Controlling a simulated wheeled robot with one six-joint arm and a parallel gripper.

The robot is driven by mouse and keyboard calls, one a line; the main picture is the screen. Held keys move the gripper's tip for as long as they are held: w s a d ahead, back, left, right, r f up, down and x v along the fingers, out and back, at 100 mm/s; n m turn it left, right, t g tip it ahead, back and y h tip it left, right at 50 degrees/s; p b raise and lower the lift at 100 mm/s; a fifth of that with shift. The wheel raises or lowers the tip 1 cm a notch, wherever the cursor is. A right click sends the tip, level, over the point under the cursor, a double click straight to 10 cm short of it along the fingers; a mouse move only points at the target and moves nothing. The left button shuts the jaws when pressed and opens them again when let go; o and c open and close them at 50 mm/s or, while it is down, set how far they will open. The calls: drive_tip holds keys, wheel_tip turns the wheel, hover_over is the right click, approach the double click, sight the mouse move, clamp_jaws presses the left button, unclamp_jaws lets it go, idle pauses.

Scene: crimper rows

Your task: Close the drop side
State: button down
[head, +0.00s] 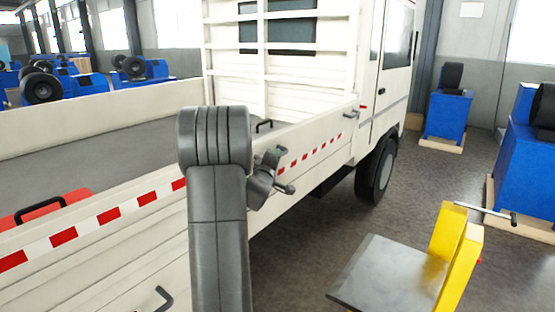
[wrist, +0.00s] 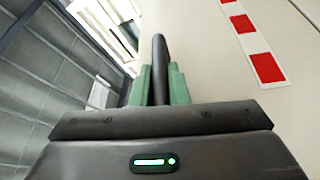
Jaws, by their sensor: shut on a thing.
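The drop side (head: 110,221) is the long cream side panel of the truck bed, with a red and white striped band. It looks upright or nearly so, running up to the cab; I cannot tell if it is fully seated. My gripper (head: 281,170) is at its outer face, partly hidden behind my arm. In the wrist view the green fingers (wrist: 159,86) are shut on a black bar-shaped handle (wrist: 159,50), beside the striped panel (wrist: 262,50). A latch (head: 352,112) sits at the cab end of the panel.
A yellow-framed cart with a grey plate (head: 390,275) stands at lower right. Blue machines (head: 447,115) stand along the right wall. A red case (head: 55,206) lies in the truck bed. Grey floor is open between truck and cart.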

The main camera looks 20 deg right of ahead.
drive_tip(key=shift+w+a+r, duration=0.2)
drive_tip(key=shift+w+r, duration=0.1)
drive_tip(key=shift+r, duration=0.05)
drive_tip(key=c, duration=1.4)
unclamp_jaws()
drive_tip(key=shift+f, duration=0.15)
drive_tip(key=shift+s, duration=0.1)
drive_tip(key=b+v, duration=0.3)
drive_tip(key=v, duration=1)
drive_tip(key=shift+s+a, duration=0.15)
drive_tip(key=shift+s, duration=0.2)
